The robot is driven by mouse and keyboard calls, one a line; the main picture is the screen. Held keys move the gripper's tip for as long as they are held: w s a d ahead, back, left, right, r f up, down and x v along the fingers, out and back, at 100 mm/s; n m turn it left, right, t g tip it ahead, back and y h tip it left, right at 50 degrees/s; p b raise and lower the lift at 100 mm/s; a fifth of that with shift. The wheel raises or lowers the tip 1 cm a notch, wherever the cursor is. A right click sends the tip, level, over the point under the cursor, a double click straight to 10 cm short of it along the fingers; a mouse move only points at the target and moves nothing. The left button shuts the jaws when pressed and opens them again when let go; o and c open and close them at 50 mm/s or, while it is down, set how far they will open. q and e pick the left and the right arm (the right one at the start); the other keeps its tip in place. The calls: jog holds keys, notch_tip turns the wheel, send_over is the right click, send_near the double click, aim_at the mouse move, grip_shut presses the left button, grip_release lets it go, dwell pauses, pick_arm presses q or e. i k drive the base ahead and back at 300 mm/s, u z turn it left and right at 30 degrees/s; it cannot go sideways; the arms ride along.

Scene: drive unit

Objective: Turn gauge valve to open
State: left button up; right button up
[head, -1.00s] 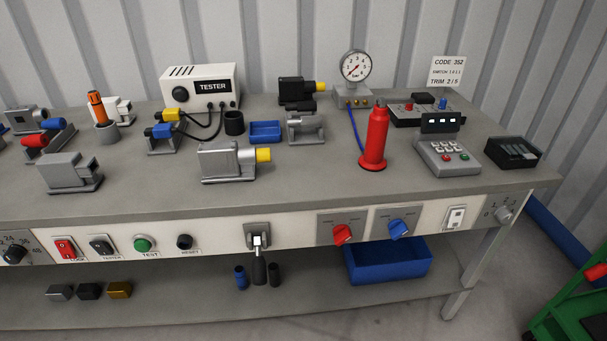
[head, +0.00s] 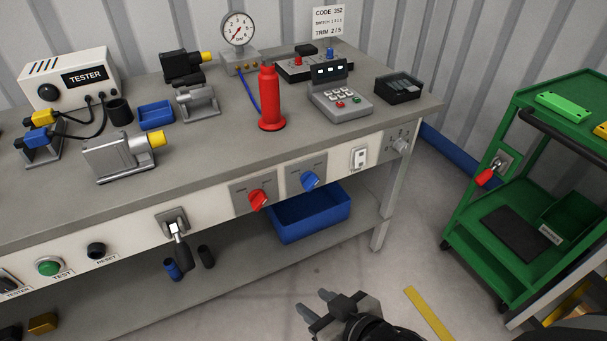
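A round white pressure gauge (head: 238,29) stands on a grey block with brass fittings (head: 241,64) at the back of the bench. A blue hose runs from the block to a red cylinder (head: 268,98). On the front panel are a red rotary knob (head: 258,200) and a blue rotary knob (head: 310,180), each tilted on its grey plate; their labels are too small to read, so I cannot tell which one is the gauge valve. My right gripper (head: 316,303) is low at the bottom, over the floor in front of the bench, its fingers apart and empty. My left gripper is out of view.
The panel also carries a lever switch (head: 174,224), a white rocker switch (head: 359,158) and a grey dial (head: 401,145). A blue bin (head: 310,213) sits on the lower shelf. A green cart (head: 470,232) stands at the right. The floor between is clear.

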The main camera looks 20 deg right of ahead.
aim_at(309, 180)
jog(key=u, duration=0.8)
jog(key=i, duration=0.35)
jog(key=z, duration=1.3)
